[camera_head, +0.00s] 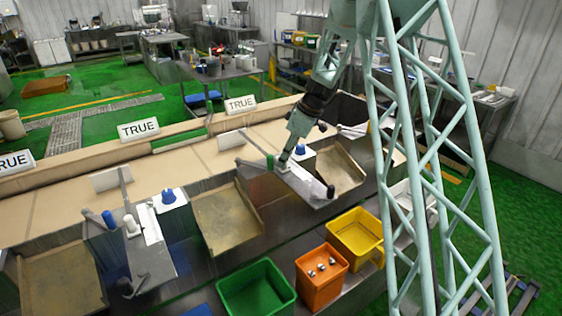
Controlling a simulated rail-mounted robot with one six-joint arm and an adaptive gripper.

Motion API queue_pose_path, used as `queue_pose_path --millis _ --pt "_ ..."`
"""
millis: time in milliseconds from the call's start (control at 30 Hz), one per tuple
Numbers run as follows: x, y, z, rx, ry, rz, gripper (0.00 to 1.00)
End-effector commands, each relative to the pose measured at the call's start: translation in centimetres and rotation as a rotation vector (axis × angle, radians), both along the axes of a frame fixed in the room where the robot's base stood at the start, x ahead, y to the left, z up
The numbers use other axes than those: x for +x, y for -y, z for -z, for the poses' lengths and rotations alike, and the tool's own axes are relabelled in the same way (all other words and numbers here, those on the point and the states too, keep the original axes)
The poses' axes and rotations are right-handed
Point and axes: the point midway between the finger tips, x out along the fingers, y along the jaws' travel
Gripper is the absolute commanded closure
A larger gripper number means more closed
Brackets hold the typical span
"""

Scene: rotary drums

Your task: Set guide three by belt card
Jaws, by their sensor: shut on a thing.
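My gripper (284,163) reaches down from the upper right to the right-hand station in view. It is shut on a small part at the top of this station's guide (254,145); the fingers hide most of that part. The guide is a thin grey bar slanting across the belt, with a green peg (270,162) beside the fingers. The left station has another slanted guide bar (124,187). I cannot tell which guide is number three.
Blue knobs stand at the left (168,196) and right (300,151) stations, and a dark knob (330,191) at the right plate's end. In front are a green bin (256,290), an orange bin (321,291) with small items, and a yellow bin (357,236).

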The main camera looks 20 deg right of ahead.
Motion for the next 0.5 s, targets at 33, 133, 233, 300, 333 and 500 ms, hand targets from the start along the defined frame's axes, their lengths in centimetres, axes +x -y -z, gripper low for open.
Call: queue_pose_path --millis 33,133,233,300,333,500 --pt "-0.3 0.2 0.1 -0.001 0.003 0.001 1.00" --pt "-0.9 0.4 0.0 -0.001 0.003 0.001 1.00" --pt "-1.5 0.5 0.1 0.000 0.002 0.001 1.00" --pt "-1.9 0.6 0.0 -0.001 0.003 0.001 1.00" --pt "-2.1 0.7 0.0 -0.001 0.003 0.001 1.00" --pt "-3.2 0.9 0.1 -0.001 0.002 0.000 1.00"
